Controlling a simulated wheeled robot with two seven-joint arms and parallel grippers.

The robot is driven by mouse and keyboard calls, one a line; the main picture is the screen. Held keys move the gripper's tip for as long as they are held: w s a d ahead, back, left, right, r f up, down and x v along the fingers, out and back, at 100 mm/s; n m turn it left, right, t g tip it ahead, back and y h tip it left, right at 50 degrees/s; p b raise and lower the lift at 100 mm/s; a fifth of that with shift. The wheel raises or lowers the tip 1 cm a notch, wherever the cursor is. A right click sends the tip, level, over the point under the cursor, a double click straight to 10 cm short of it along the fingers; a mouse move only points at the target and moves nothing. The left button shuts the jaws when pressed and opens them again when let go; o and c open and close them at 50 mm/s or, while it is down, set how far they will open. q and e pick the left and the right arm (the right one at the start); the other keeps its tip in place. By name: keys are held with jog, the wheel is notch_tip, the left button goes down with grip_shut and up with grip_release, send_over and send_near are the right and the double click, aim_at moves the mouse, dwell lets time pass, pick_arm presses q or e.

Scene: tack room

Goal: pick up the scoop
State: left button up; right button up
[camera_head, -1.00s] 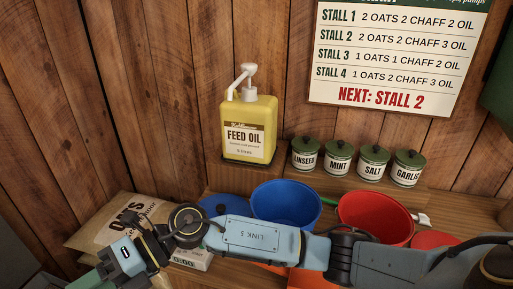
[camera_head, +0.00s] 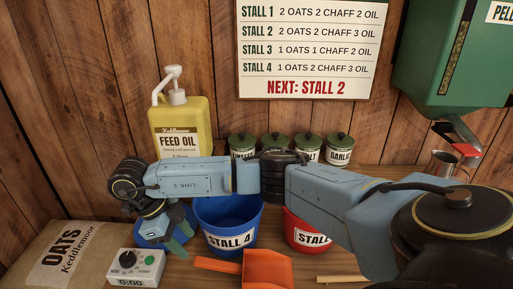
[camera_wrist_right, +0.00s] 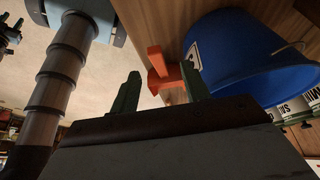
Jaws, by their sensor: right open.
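The orange scoop (camera_head: 268,268) lies at the front of the bench in the head view, its handle (camera_head: 215,264) pointing left. Its front is cut off by the frame's bottom edge. My right arm comes in from the right across the buckets. My right gripper (camera_head: 180,243) is open and empty, left of the scoop handle and apart from it, in front of the blue bucket's left side. In the right wrist view, orange parts of the scoop (camera_wrist_right: 158,72) show beyond and between the open green fingers (camera_wrist_right: 162,95). My left gripper is not clearly seen.
A blue STALL 4 bucket (camera_head: 228,222) stands behind the scoop, with a red bucket (camera_head: 300,236) to its right. An oats sack (camera_head: 55,258) and a timer box (camera_head: 135,268) are at left. Feed oil (camera_head: 182,125) and several green-lidded tins stand behind. A green hopper (camera_head: 437,60) hangs at right.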

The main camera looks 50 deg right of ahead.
aim_at(200, 259)
jog(key=x, duration=0.2)
jog(key=shift+s+f, duration=0.15)
jog(key=shift+f, duration=0.25)
jog(key=x, duration=0.2)
jog(key=p+x, duration=0.1)
jog(key=x, duration=0.1)
jog(key=shift+s+a, duration=0.1)
jog(key=shift+s, duration=0.25)
jog(key=shift+s+f, duration=0.1)
jog(key=shift+f, duration=0.4)
grip_shut()
